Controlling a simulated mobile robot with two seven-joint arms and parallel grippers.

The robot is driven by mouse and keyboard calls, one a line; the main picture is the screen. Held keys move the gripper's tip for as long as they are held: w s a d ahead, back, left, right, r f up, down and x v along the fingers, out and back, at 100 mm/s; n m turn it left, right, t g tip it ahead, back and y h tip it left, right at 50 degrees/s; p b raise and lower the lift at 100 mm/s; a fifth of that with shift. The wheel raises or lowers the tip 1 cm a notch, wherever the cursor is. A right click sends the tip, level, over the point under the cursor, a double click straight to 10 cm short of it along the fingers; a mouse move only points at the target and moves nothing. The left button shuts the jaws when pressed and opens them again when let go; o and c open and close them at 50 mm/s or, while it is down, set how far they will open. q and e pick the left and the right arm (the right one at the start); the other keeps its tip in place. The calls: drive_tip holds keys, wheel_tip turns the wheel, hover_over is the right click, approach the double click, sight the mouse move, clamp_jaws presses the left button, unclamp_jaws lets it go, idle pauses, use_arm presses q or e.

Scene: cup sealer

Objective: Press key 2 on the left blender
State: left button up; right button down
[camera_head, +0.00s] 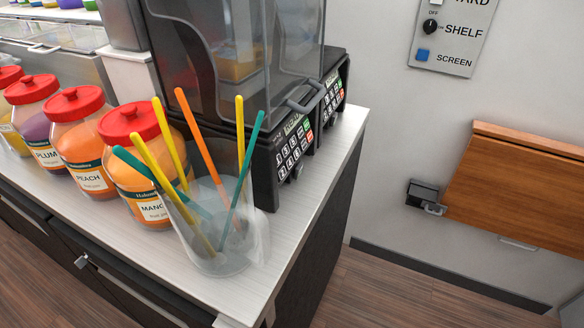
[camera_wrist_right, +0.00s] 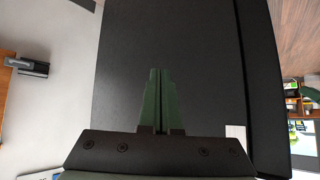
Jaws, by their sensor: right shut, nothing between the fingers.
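Two black blender bases with clear covers stand at the counter's right end. The left blender (camera_head: 262,170) is nearer, and its keypad (camera_head: 293,148) has rows of white keys plus a green and a red key. The keypad is seen at a slant, and I cannot read key 2 for certain. The right blender's keypad (camera_head: 333,98) shows just behind it. My right gripper (camera_wrist_right: 160,72) is shut and empty in the right wrist view, in front of a plain dark panel (camera_wrist_right: 205,60). Neither gripper shows in the head view, so no gripper is seen near the keypad.
A clear cup (camera_head: 217,255) with several coloured sticks stands in front of the left blender. Several red-lidded jars (camera_head: 138,150) line the counter (camera_head: 335,135) to the left. A folded wooden shelf (camera_head: 515,195) and a switch panel (camera_head: 450,35) are on the right wall. The floor between is clear.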

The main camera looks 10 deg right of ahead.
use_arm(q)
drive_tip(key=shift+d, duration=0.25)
use_arm(e)
drive_tip(key=shift+w+d, duration=0.15)
drive_tip(key=shift+d, duration=0.15)
drive_tip(key=shift+a, duration=0.1)
use_arm(q)
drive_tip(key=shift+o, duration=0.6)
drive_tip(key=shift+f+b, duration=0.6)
drive_tip(key=shift+b, duration=0.05)
use_arm(e)
drive_tip(key=w+r+t+y+b, duration=0.2)
drive_tip(key=w+r+t, duration=0.3)
drive_tip(key=w+r, duration=0.8)
use_arm(q)
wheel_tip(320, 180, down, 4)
drive_tip(key=shift+b, duration=1)
use_arm(e)
drive_tip(key=w+r+n+t+y, duration=0.1)
drive_tip(key=w+r+t+y, duration=0.1)
drive_tip(key=r, duration=0.7)
drive_tip(key=w+a+r+n+t+y, duration=0.1)
drive_tip(key=w+r, duration=0.4)
drive_tip(key=r, duration=0.5)
drive_tip(key=shift+w+a+r+t+y, duration=0.15)
drive_tip(key=shift+a+t+y, duration=0.2)
drive_tip(key=shift+t, duration=0.55)
